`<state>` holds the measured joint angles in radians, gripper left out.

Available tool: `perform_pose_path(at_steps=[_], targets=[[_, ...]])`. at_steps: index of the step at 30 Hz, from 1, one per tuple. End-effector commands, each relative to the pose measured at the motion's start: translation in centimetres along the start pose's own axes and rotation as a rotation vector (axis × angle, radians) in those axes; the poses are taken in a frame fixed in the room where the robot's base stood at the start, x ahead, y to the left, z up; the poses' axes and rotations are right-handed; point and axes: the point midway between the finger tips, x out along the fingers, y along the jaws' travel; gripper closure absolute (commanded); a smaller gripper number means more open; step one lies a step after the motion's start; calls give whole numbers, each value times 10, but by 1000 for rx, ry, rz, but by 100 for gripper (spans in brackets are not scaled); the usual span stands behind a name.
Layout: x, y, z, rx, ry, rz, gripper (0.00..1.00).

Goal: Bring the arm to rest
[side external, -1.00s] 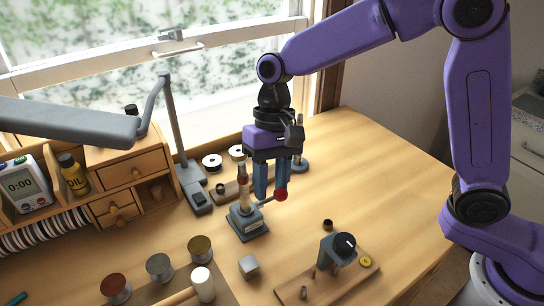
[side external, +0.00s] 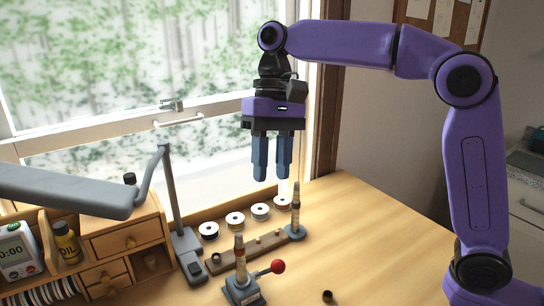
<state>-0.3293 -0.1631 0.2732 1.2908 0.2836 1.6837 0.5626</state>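My gripper (side external: 271,175) hangs in the air in front of the window, fingers pointing down, well above the workbench (side external: 365,235). Its blue fingers stand apart with a gap between them, and nothing is held. My purple arm reaches in from the right, its upper links near level.
Below stand a lever device (side external: 243,288) with a red ball knob, a wooden strip (side external: 247,252), several spools (side external: 235,220) and an upright post (side external: 296,220). A grey lamp (side external: 75,190) and wooden drawers (side external: 128,238) are at left. The bench's right side is mostly clear.

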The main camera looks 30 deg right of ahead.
Motion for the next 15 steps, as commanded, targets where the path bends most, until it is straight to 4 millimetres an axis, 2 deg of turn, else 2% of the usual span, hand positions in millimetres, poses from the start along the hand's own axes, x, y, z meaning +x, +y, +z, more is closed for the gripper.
perform_pose_path(at_steps=[4,15], targets=[[-8,0,0,1,1,-1,65],[-9,0,0,1,0,-1,65]])
